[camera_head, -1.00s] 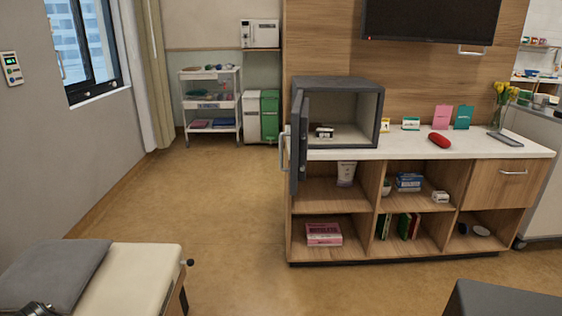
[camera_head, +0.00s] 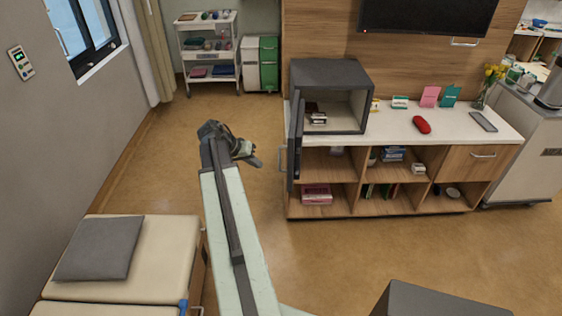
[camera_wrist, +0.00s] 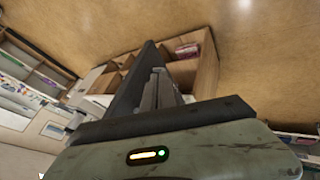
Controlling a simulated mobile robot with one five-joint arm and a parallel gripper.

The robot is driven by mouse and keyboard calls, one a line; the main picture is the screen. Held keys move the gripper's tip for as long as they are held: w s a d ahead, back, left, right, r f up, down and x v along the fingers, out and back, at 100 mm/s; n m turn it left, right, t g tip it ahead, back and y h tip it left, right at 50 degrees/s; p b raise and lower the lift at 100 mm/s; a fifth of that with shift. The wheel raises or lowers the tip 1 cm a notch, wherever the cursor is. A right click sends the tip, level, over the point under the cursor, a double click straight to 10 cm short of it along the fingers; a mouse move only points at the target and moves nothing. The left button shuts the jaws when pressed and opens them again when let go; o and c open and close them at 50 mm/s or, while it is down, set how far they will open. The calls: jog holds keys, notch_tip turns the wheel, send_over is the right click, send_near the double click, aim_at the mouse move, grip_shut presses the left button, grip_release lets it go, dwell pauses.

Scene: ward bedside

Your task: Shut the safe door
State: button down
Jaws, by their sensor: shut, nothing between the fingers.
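The dark grey safe (camera_head: 331,70) stands on the left end of the white counter, its front open. Its door (camera_head: 297,138) is swung out toward me and shows nearly edge-on, overhanging the counter's left front edge. Two small items lie inside the safe. My gripper (camera_head: 254,160) is shut and empty, to the left of the door with a visible gap of floor between them in the picture. In the wrist view my fingers (camera_wrist: 159,89) show beside a dark slab (camera_wrist: 130,82), which looks like the safe door. How far apart they are is unclear.
The wooden cabinet (camera_head: 367,207) below has open shelves with a pink box (camera_head: 317,194) and other items. A red case (camera_head: 422,125) lies on the counter. A padded bed (camera_head: 160,245) stands at lower left, a white cart (camera_head: 209,50) behind.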

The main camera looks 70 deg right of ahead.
jog(key=s+d+f+b, duration=0.5)
jog(key=s+f+b, duration=0.2)
jog(key=f+b, duration=0.1)
jog(key=shift+s+d, duration=0.2)
jog(key=shift+d, duration=0.1)
jog(key=shift+f, duration=0.1)
